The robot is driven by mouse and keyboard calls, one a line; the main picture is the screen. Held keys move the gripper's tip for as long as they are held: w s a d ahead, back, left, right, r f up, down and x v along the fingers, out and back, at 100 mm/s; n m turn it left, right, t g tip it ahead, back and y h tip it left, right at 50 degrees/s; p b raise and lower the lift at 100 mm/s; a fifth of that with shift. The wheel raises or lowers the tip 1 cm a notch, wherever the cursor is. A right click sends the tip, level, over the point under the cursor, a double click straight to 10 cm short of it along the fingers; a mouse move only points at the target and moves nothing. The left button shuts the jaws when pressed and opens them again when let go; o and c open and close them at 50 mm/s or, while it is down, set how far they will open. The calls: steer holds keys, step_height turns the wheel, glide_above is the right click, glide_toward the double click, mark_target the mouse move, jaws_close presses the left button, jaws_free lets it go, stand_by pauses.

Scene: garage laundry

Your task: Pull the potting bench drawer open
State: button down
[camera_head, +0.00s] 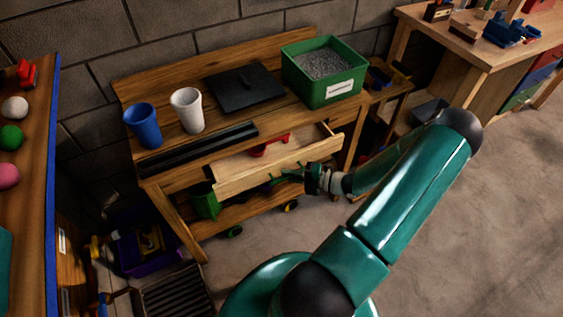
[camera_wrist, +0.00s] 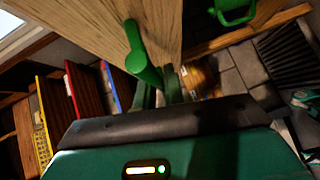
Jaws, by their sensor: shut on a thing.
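The potting bench (camera_head: 165,177) is wooden and stands against the block wall. Its drawer (camera_head: 232,181) is pulled partly out, and a red object (camera_head: 268,145) lies inside. My gripper (camera_head: 285,176) is at the drawer front, shut on the green handle. In the wrist view the handle (camera_wrist: 141,55) stands out from the wooden drawer front (camera_wrist: 90,22), with my gripper's green fingers (camera_wrist: 160,92) at it. The exact grip on the handle is partly hidden by my wrist.
On the bench top are a blue cup (camera_head: 143,125), a white cup (camera_head: 187,109), a dark flat panel (camera_head: 244,88) and a green bin of gravel (camera_head: 325,92). A workbench (camera_head: 450,45) stands at right. A shelf (camera_head: 35,170) borders the left. Open floor lies at right.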

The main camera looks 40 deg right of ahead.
steer(key=s+a, duration=0.3)
steer(key=s, duration=0.7)
steer(key=shift+s, duration=0.3)
steer(key=c, duration=1.5)
jaws_free()
steer(key=shift+s, duration=0.1)
steer(key=v, duration=1.3)
steer(key=shift+s+d, duration=0.15)
steer(key=shift+s, duration=0.1)
steer(key=shift+r, duration=0.2)
